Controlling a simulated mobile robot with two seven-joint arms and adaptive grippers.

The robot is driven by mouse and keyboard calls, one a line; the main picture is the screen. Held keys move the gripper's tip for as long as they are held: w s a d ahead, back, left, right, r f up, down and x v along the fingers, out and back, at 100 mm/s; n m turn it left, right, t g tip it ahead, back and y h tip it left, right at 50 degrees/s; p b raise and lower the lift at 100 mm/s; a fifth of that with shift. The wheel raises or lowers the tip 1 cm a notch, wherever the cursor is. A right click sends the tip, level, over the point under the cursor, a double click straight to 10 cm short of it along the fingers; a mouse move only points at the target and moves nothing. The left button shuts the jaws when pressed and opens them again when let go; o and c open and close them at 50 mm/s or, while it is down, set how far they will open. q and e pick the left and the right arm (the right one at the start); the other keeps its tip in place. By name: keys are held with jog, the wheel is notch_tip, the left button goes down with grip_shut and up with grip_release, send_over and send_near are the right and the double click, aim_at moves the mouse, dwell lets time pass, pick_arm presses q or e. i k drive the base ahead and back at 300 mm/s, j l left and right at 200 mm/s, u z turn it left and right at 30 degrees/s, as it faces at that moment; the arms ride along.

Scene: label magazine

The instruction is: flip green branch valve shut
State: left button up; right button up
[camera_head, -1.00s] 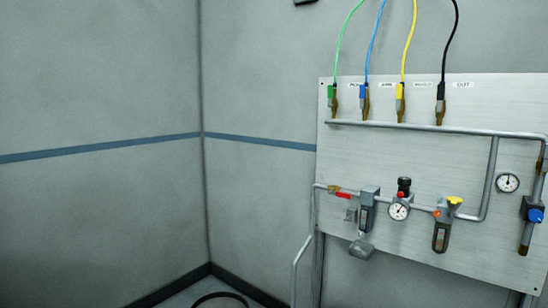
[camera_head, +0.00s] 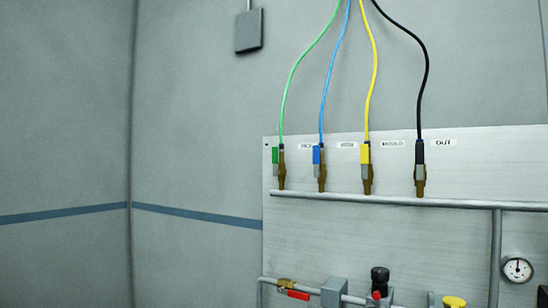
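The green branch valve (camera_head: 275,156) is at the left end of the row on the wall panel. Its green handle stands upright beside the brass body, in line with the green hose (camera_head: 292,85) that rises from it. To its right stand the blue valve (camera_head: 316,155), the yellow valve (camera_head: 365,154) and the black fitting (camera_head: 420,157) marked OUT. All join the horizontal manifold pipe (camera_head: 380,201) below. Neither of my grippers is in view.
The panel (camera_head: 310,235) is fixed to the grey wall. Below the manifold are a red-handled valve (camera_head: 294,294), a black knob (camera_head: 380,274), a yellow knob (camera_head: 454,301) and a gauge (camera_head: 517,269). A grey box (camera_head: 249,31) hangs above. The space before the panel looks clear.

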aim_at(275, 150)
jog(key=i+j+z, duration=1)
jog(key=j, duration=0.4)
